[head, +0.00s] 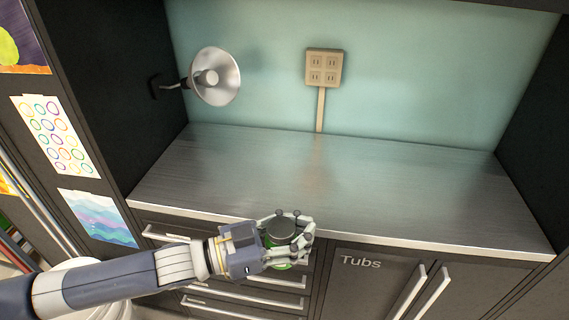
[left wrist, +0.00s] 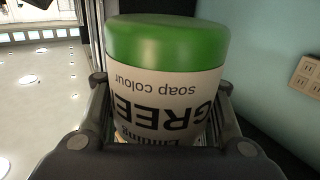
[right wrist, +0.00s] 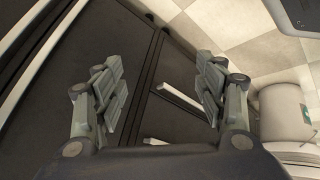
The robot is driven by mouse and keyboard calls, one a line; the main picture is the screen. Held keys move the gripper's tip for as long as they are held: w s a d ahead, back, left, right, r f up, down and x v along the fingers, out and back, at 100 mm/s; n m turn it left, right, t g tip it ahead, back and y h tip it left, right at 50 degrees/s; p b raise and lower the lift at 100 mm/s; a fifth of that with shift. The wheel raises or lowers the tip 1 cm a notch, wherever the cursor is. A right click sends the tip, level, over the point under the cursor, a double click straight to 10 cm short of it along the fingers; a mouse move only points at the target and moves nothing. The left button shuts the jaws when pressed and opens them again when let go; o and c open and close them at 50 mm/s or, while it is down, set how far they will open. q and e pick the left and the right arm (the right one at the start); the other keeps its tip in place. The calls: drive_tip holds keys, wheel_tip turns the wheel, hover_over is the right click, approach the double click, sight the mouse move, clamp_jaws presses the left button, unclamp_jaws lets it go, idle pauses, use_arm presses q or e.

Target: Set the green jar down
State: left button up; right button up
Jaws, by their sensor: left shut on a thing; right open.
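My left gripper (head: 290,240) is shut on the green jar (head: 279,262), in front of the counter's front edge in the head view. The fingers hide much of the jar there. In the left wrist view the jar (left wrist: 165,95) fills the middle between the fingers, with a green end, a white label reading "GREEN" and "soap colour" upside down in the picture. The grey counter (head: 380,185) behind it is bare. My right gripper (right wrist: 160,100) shows only in the right wrist view, open and empty, over dark cabinet fronts and tiled floor.
A metal lamp (head: 217,77) sticks out from the dark left side wall. A power outlet (head: 324,68) with a cable run down to the counter is on the teal back wall. Drawers and a cupboard marked "Tubs" (head: 362,262) with bar handles lie below the counter edge.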

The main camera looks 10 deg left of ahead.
drive_tip(key=w+a+r+n+t+y, duration=0.3)
drive_tip(key=w+a+r+n+y, duration=0.3)
drive_tip(key=w+a+r+n, duration=0.65)
drive_tip(key=w+a+r+n+g+y, duration=0.1)
drive_tip(key=a+r+n+g+y, duration=0.55)
drive_tip(key=a+r+n, duration=0.95)
drive_tip(key=w+a+r+n+g+h, duration=0.15)
drive_tip(key=r+n+g, duration=0.3)
drive_tip(key=r, duration=0.45)
drive_tip(key=w+a+r+n+g+h, duration=0.1)
drive_tip(key=w+r+n+g+h, duration=0.2)
drive_tip(key=r+n, duration=0.35)
wheel_tip(320, 180, up, 32)
drive_tip(key=n+t+h, duration=0.5)
drive_tip(key=n+h, duration=0.5)
drive_tip(key=n, duration=0.1)
hover_over(284, 226)
wheel_tip(284, 226, down, 11)
drive_tip(key=shift+f, duration=0.1)
